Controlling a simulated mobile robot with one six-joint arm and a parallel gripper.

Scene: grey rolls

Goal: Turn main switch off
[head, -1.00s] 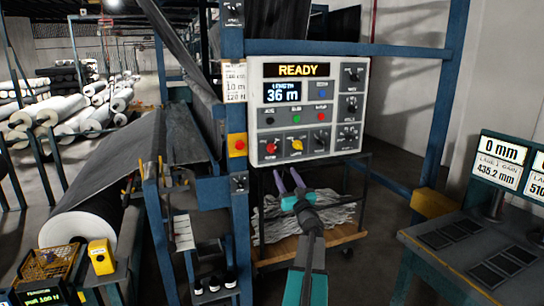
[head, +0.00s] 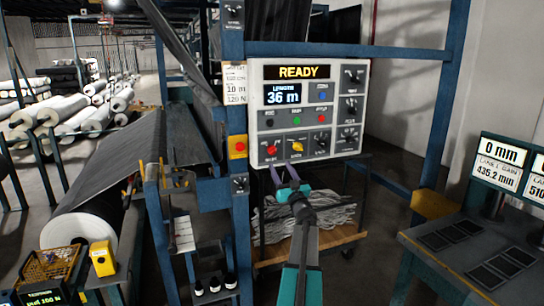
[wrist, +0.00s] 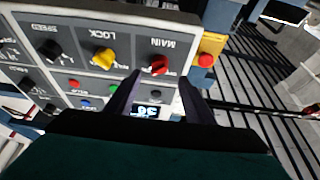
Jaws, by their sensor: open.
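The main switch (head: 271,150) is a red knob at the lower left of the grey control panel (head: 345,75). In the wrist view the red knob (wrist: 157,66), under the upside-down word MAIN, shows just beyond and between the fingertips. My gripper (head: 283,170) is open, its two purple fingers pointing at the panel from just below the red and yellow knobs. In the wrist view the gripper (wrist: 160,82) is empty. I cannot tell whether a fingertip touches the panel.
A yellow LOCK knob (head: 297,146) and a black SPEED knob (head: 322,142) sit right of the red one. A red button on a yellow box (head: 238,146) is on the blue post at left. A cart (head: 310,225) with grey material stands below. The panel display reads READY.

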